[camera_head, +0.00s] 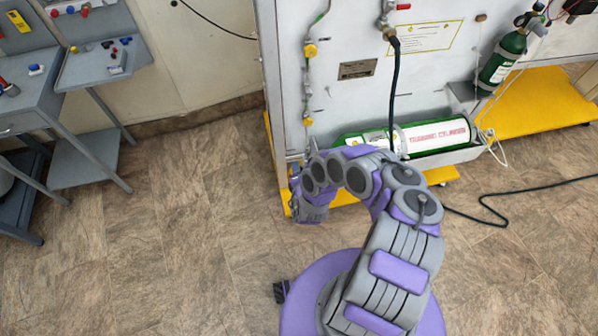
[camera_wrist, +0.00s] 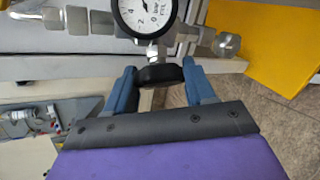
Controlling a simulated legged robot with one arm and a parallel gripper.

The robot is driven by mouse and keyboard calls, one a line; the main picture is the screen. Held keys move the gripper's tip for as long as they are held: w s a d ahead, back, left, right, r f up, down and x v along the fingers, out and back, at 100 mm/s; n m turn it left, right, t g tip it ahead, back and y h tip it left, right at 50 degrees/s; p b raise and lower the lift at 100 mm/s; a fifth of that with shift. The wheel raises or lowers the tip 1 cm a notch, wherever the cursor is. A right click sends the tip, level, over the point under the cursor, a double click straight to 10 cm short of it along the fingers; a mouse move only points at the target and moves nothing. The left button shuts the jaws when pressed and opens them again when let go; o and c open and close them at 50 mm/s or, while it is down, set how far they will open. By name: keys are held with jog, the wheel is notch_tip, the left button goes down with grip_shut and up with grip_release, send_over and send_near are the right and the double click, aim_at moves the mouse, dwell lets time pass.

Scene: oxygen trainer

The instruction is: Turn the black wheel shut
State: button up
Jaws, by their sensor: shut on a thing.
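The black wheel (camera_wrist: 160,75) sits below a round white gauge (camera_wrist: 147,14) on metal pipe fittings in the wrist view. My gripper (camera_wrist: 160,82) has its two blue fingers on either side of the wheel, shut on its rim. The wheel's far side is hidden. In the head view my gripper end (camera_head: 312,205) reaches down beside the left edge of the grey panel (camera_head: 285,75). My arm hides the wheel and gauge there.
A green cylinder (camera_head: 350,140) lies in a tray right of my arm. A yellow base (camera_head: 535,105) extends at right. Grey tables (camera_head: 95,70) with small parts stand at left. A black hose (camera_head: 395,85) hangs down the panel. Floor between tables and panel is clear.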

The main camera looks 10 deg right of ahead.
jog(key=shift+f+m+t, duration=0.1)
jog(key=shift+m+t, duration=0.2)
jog(key=shift+t, duration=0.2)
jog(key=shift+y, duration=0.3)
jog(key=o, duration=0.8)
jog(key=shift+f, duration=0.1)
jog(key=shift+c, duration=0.2)
jog(key=shift+o, duration=1.3)
